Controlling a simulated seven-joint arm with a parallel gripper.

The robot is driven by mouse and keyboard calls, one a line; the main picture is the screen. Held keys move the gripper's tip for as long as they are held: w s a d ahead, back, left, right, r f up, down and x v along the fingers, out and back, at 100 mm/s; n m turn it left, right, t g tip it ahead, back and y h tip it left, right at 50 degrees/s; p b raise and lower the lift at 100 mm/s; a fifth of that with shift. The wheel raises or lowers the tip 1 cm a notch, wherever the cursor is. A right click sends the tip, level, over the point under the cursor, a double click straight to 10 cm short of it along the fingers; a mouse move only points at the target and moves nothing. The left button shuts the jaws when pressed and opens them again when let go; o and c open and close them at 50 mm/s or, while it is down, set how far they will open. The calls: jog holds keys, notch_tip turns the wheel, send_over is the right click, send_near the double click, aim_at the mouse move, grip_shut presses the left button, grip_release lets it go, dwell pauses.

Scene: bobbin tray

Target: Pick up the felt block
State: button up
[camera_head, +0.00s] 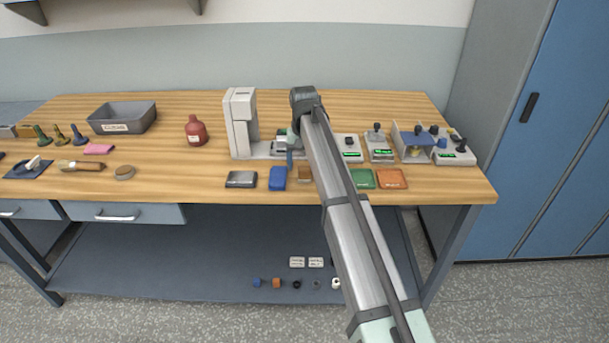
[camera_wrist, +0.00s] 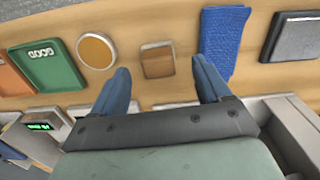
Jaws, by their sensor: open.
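A small brown rectangular block with a paler rim, which looks like the felt block (camera_wrist: 157,62), lies on the wooden bench near its front edge. In the head view the block (camera_head: 305,174) is partly hidden by my arm. My gripper (camera_wrist: 160,65) is open and empty, its two blue fingers on either side of the block in the wrist view. The fingers appear above and short of it, not touching; their exact height is hard to tell. In the head view my gripper (camera_head: 290,155) is mostly hidden behind the arm.
A blue cloth (camera_wrist: 222,42) and a dark flat box (camera_wrist: 292,37) lie on one side of the block. A round tan-topped disc (camera_wrist: 95,50), a green tray marked GOOD (camera_wrist: 47,66) and an orange tray (camera_head: 392,178) lie on the other. A grey-white machine (camera_head: 240,122) stands behind.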

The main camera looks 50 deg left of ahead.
aim_at(304, 168)
notch_tip(304, 168, down, 4)
jog(key=shift+w+r, duration=0.1)
jog(key=shift+r, duration=0.1)
jog(key=c, duration=1.1)
notch_tip(304, 168, up, 10)
jog(key=shift+r, duration=0.1)
dwell(0.4)
